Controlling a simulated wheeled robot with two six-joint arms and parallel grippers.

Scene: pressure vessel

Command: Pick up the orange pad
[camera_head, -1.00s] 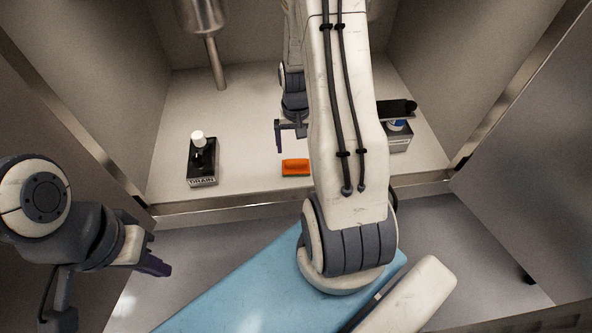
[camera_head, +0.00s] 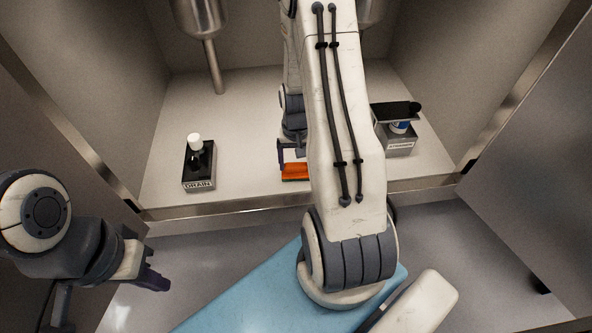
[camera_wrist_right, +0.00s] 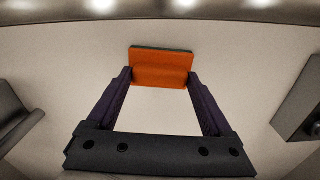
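The orange pad (camera_head: 294,172) lies on the light floor of the cabinet, near its front edge. In the right wrist view the pad (camera_wrist_right: 162,66) is an orange block with a dark far edge, just past the fingertips. My right gripper (camera_wrist_right: 160,76) is open, with its two purple fingers spread to about the width of the pad and the space between them empty. In the head view the right gripper (camera_head: 290,158) is over the pad, partly hidden by my arm. My left gripper (camera_head: 152,280) is at the lower left, away from the pad; its opening is not clear.
A black drain box (camera_head: 199,168) with a white-capped part stands left on the cabinet floor. A grey box (camera_head: 397,143) with a dark top and a blue-white item stands right. A metal pipe (camera_head: 214,65) hangs at the back left. The raised front lip (camera_head: 240,201) borders the cabinet.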

